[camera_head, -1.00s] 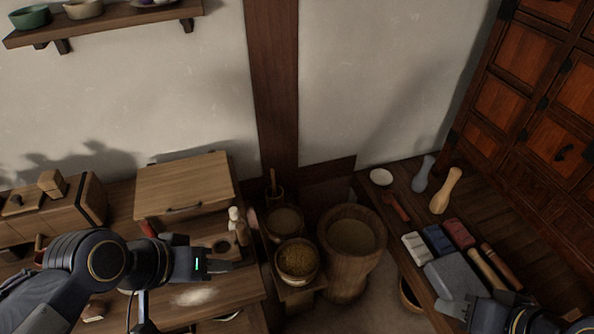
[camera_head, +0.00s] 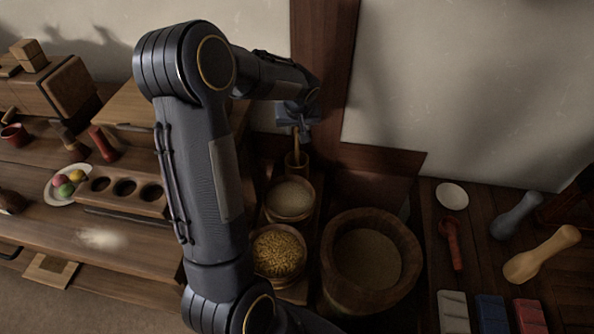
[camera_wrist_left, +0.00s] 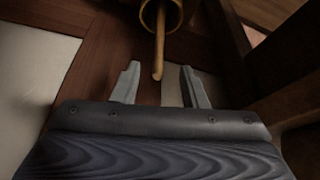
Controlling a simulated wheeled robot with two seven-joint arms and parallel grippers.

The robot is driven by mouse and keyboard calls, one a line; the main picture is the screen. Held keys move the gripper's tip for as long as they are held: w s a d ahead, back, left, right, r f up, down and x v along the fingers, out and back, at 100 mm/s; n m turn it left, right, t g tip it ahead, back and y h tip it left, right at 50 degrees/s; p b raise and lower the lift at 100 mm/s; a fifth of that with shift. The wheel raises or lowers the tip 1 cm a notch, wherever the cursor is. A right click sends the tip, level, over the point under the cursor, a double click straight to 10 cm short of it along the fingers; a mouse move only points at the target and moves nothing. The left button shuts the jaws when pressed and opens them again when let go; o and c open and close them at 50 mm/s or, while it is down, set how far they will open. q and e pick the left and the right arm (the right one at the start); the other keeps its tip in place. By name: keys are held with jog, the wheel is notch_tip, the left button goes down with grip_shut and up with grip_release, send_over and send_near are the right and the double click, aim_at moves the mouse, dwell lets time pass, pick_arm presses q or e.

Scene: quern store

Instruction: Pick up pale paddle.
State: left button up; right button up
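The pale paddle (camera_head: 296,145) stands upright in a small wooden pot (camera_head: 296,163) at the back, beside the post. In the left wrist view the paddle's handle (camera_wrist_left: 160,48) comes down from the pot (camera_wrist_left: 150,16) at the top. My left gripper (camera_head: 297,118) is over the paddle's upper end. In the wrist view its two fingers (camera_wrist_left: 159,68) are apart, with the handle's end lined up between them and no contact visible. I cannot tell the exact depth. The paddle's lower part is hidden in the pot. My right gripper is out of view.
Below the pot are a bowl of pale meal (camera_head: 290,198) and a bowl of grain (camera_head: 279,253). A large wooden mortar (camera_head: 405,265) stands to their right. My left arm covers part of the left bench. The wooden post (camera_head: 322,75) rises close behind the gripper.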

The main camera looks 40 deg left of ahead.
aim_at(297, 137)
pick_arm(q)
jog(key=b+x, duration=0.1)
jog(key=x, duration=0.7)
jog(key=shift+w+r+b, duration=0.1)
jog(key=shift+w+b, duration=0.05)
jog(key=shift+b, duration=0.2)
grip_shut()
